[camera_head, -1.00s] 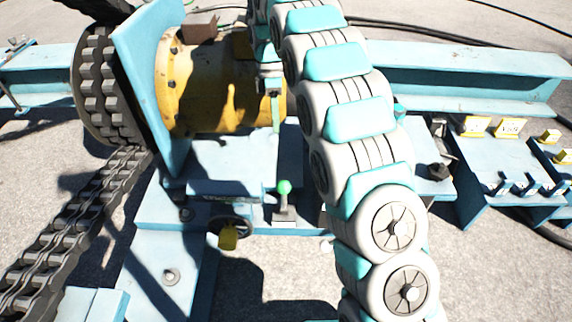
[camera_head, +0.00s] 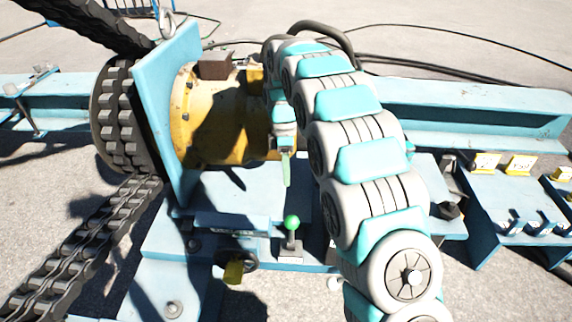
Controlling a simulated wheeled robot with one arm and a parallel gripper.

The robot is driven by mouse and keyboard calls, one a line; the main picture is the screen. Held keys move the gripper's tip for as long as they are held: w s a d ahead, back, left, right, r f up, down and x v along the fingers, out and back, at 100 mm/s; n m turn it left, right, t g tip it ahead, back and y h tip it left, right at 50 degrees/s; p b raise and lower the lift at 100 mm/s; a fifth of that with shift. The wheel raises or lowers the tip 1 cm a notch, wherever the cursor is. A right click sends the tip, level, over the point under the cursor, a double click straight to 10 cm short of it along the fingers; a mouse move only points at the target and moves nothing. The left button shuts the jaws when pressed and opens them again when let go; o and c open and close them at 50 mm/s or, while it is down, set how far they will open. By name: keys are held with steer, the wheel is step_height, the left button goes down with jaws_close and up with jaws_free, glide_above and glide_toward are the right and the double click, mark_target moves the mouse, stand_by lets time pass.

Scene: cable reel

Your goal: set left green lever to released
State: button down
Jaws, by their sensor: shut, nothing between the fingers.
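A lever with a green ball knob (camera_head: 291,222) stands roughly upright on a small grey base on the blue frame, near the middle of the view. My gripper (camera_head: 286,172) hangs from the end of my arm with its thin green fingers pointing down. It is shut and empty. In the picture its tips are just above the green knob, with a visible gap; how far apart they are in depth I cannot tell. No second green-knobbed lever shows clearly; my arm hides part of the frame to the right.
A yellow drum motor (camera_head: 215,115) stands behind the lever beside a blue plate (camera_head: 165,120) and heavy chain (camera_head: 85,240). A dark handwheel with a yellow block (camera_head: 233,272) is left of the lever. Yellow boxes (camera_head: 519,164) sit on a blue panel at right.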

steer(key=s+f, duration=0.5)
steer(key=shift+s+d+p, duration=0.15)
steer(key=shift+d+p, duration=0.2)
steer(key=shift+d, duration=0.1)
steer(key=shift+s+f, duration=0.1)
